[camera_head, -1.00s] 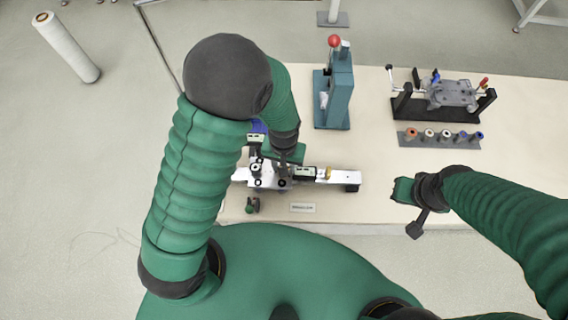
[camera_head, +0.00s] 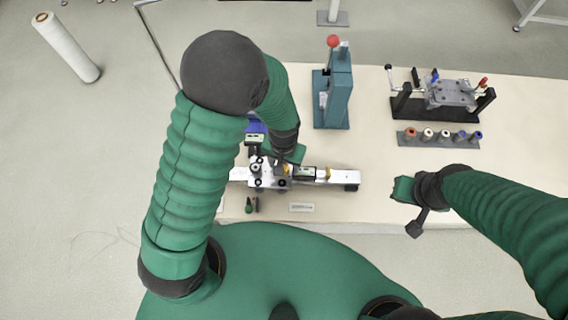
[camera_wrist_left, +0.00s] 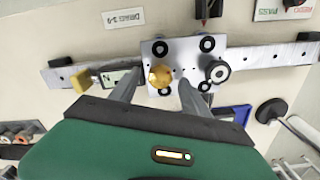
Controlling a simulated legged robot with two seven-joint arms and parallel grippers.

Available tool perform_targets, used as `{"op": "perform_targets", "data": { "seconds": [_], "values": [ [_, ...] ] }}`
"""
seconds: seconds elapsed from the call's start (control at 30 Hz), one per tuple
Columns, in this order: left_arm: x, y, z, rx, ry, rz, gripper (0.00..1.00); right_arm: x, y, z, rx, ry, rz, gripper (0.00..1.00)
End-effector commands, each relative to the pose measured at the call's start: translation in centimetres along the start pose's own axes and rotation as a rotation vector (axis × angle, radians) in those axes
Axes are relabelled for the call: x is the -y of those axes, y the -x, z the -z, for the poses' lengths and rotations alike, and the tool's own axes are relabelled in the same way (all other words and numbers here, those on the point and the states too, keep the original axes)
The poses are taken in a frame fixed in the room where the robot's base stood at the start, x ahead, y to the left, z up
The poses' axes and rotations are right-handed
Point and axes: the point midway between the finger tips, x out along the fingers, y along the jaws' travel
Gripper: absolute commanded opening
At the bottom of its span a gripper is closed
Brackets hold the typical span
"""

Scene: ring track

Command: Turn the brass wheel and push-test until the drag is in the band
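The brass wheel (camera_wrist_left: 160,75) sits on the silver carriage plate (camera_wrist_left: 186,48) in the left wrist view. A small gold spot of it (camera_head: 286,168) shows in the head view. The carriage sits on a silver rail (camera_wrist_left: 255,57), beside a black-and-white roller (camera_wrist_left: 217,71). My left gripper (camera_wrist_left: 158,82) points at the carriage with its fingers apart, one on each side of the wheel; contact is not clear. In the head view my left gripper (camera_head: 284,158) is over the carriage, partly hidden by my arm. My right gripper (camera_head: 402,190) hangs near the table's front edge, away from the rail.
A small display (camera_wrist_left: 116,80) and a yellow block (camera_wrist_left: 83,80) are on the rail. A drag label (camera_wrist_left: 123,18) and a pass label (camera_wrist_left: 280,9) lie on the table. A teal press (camera_head: 334,95) and a black fixture (camera_head: 442,100) stand farther back.

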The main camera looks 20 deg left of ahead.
Motion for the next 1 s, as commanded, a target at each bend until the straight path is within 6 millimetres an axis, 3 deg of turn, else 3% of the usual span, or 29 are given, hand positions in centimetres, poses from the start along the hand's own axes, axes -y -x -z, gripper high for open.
{"op": "perform_targets", "data": {
  "seconds": [0.37,0.47,0.8,1.0],
  "values": [
    [-0.1,0.8,-0.1,0.001,-0.001,-0.001,0.55,0.0,0.0,0.0,0.0,0.0,0.0,0.0],
    [-0.1,2.8,0.0,-0.002,-0.001,-0.002,0.55,0.0,0.0,0.0,0.0,0.0,0.0,0.0],
    [0.0,12.6,0.2,-0.003,0.0,-0.001,0.55,0.0,0.1,0.0,0.0,0.0,0.0,0.0],
    [0.0,16.0,0.2,0.002,0.0,-0.001,0.55,0.0,0.1,0.0,0.0,0.0,0.0,0.0]
  ]
}}
